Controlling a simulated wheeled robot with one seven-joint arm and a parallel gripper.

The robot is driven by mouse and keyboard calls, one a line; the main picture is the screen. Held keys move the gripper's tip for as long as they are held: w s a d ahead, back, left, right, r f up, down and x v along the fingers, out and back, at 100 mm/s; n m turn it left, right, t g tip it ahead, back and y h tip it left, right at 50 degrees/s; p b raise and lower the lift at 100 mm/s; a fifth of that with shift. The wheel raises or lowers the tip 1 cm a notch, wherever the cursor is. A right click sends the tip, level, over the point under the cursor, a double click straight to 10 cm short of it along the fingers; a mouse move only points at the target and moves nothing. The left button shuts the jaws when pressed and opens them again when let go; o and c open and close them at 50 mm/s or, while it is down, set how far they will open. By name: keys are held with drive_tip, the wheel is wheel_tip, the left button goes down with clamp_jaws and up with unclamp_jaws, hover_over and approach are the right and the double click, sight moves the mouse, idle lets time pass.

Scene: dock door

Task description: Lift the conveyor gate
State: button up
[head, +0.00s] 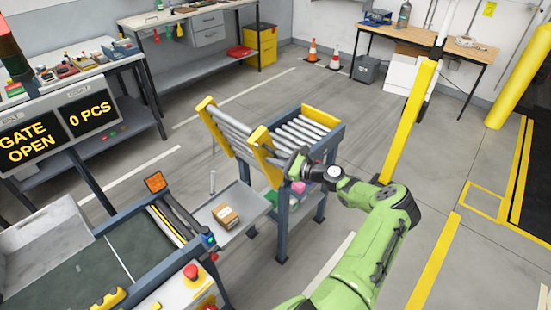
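The conveyor gate (232,132) is a short roller section with yellow side rails, in the middle of the head view. It stands tilted up at the near left end of a roller conveyor (307,133) on a blue-grey frame. A display (55,128) at the left reads GATE OPEN and 0 PCS.
A brown box (226,216) lies on a grey shelf (246,203) below the gate. A belt conveyor (90,270) with a red button (191,271) is at lower left. A yellow post (407,130) stands right of my arm. Workbenches line the walls; open floor lies between.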

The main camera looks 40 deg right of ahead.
drive_tip(key=shift+o, duration=1.2)
drive_tip(key=shift+f, duration=0.1)
drive_tip(key=shift+s, duration=0.1)
drive_tip(key=v, duration=1.5)
drive_tip(key=shift+s, duration=0.35)
drive_tip(key=shift+d, duration=0.1)
drive_tip(key=shift+c, duration=0.2)
